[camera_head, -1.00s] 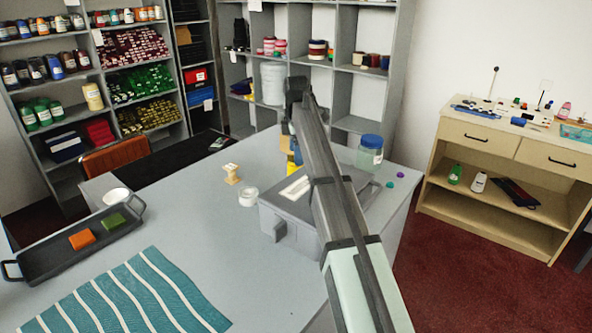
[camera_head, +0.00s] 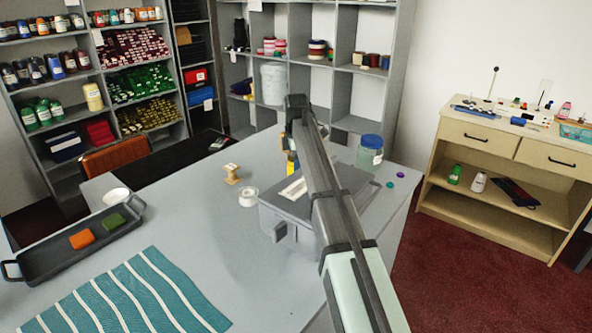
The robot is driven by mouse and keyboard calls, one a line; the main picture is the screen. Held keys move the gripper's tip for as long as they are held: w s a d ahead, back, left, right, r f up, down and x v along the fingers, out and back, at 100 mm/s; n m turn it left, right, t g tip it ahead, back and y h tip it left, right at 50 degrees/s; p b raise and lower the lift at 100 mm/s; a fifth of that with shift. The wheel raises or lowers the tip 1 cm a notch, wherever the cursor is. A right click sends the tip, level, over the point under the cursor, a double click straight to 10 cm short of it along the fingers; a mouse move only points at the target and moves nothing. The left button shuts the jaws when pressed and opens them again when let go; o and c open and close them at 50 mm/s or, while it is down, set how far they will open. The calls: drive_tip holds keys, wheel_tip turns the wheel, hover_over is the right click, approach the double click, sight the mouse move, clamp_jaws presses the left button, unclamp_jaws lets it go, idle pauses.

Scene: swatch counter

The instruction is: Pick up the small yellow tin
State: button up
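A small yellow thing (camera_head: 292,167), which looks like the tin, shows behind the grey box on the table. It is mostly hidden by the box and my arm. My gripper (camera_head: 290,146) points down at it from above, at the end of the arm that reaches in from the lower right. The fingertips are small and dark against the tin, so I cannot tell whether they touch it or how far apart they are.
The grey box (camera_head: 279,213) stands close in front of the tin. A blue-lidded jar (camera_head: 370,152) is to the right, a wooden spool (camera_head: 231,174) and white roll (camera_head: 248,196) to the left. A dark tray (camera_head: 60,258) and striped cloth (camera_head: 130,300) lie further left.

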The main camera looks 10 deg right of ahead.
drive_tip(key=c, duration=0.9)
drive_tip(key=shift+o, duration=0.2)
drive_tip(key=shift+r, duration=0.1)
